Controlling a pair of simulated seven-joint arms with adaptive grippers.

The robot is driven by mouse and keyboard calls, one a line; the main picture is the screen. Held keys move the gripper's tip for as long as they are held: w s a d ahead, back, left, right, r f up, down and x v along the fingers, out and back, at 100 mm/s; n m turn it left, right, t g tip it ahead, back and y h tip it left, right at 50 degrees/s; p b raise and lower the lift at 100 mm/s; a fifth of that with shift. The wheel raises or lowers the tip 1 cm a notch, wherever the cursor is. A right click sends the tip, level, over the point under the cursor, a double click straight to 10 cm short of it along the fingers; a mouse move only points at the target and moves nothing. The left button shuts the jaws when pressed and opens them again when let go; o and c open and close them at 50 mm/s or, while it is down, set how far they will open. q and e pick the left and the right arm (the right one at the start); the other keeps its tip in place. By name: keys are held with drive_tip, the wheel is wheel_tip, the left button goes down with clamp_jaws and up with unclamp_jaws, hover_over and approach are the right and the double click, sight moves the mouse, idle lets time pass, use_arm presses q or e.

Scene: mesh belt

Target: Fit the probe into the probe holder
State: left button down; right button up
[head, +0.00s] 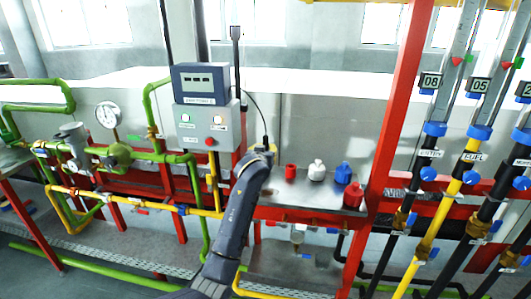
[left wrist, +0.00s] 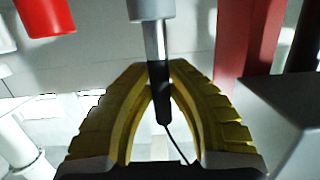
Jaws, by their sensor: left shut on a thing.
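The probe (left wrist: 158,85) shows in the left wrist view with a dark handle, a bright metal shaft and a thin black cable. A wider grey cylinder (left wrist: 150,9) lies in line with the shaft at the top edge; I cannot tell whether it belongs to the probe or the holder. My left gripper (left wrist: 159,68) has its yellow fingers closed around the probe. In the head view this gripper (head: 264,150) is above the left end of a metal shelf, with the cable rising from it. I cannot identify the probe holder with certainty. My right gripper is not in view.
A grey control box (head: 208,128) with a display stands left of the gripper. A red cap (head: 290,172), white bottle (head: 316,171), blue bottle (head: 343,173) and red bottle (head: 353,195) stand on the metal shelf (head: 318,193). A red post (head: 392,120) rises at right.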

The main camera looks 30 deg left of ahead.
use_arm(q)
drive_tip(key=shift+f, duration=0.4)
drive_tip(key=shift+f, duration=0.1)
drive_tip(key=c, duration=1.4)
unclamp_jaws()
drive_tip(key=shift+o, duration=0.2)
drive_tip(key=v, duration=1.2)
